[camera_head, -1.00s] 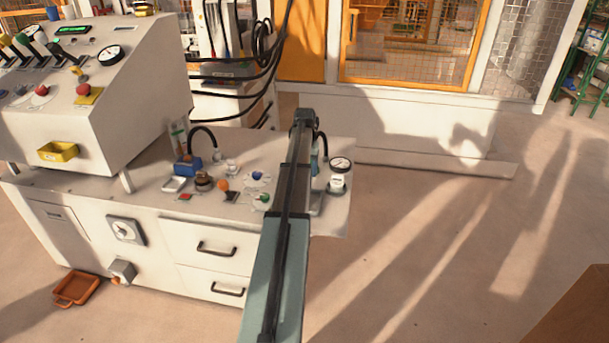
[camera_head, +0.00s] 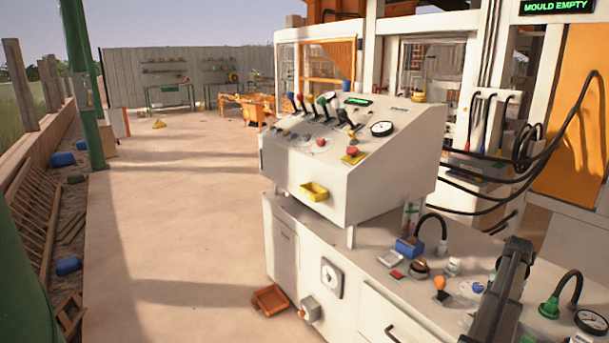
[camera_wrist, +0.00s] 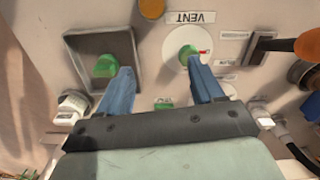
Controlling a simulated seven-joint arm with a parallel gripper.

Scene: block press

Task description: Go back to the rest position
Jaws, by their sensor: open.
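My gripper (camera_wrist: 160,84) shows in the wrist view as two blue fingers held apart, with nothing between them. It hangs over a pale panel. A green knob (camera_wrist: 187,53) beside an upside-down VENT label is close to the right fingertip. A green part (camera_wrist: 105,66) in a dark-edged square recess is close to the left fingertip. I cannot tell whether either finger touches anything. In the head view my dark arm crosses the lower right, over the bench (camera_head: 345,250); the fingers are not visible there.
The console (camera_head: 345,190) with levers, a gauge and a yellow bin (camera_head: 314,191) stands on the bench. Black hoses (camera_head: 535,150) hang behind. A blue block (camera_head: 409,247) and gauge (camera_head: 590,321) are near my arm. An orange tray (camera_head: 270,300) lies on the floor.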

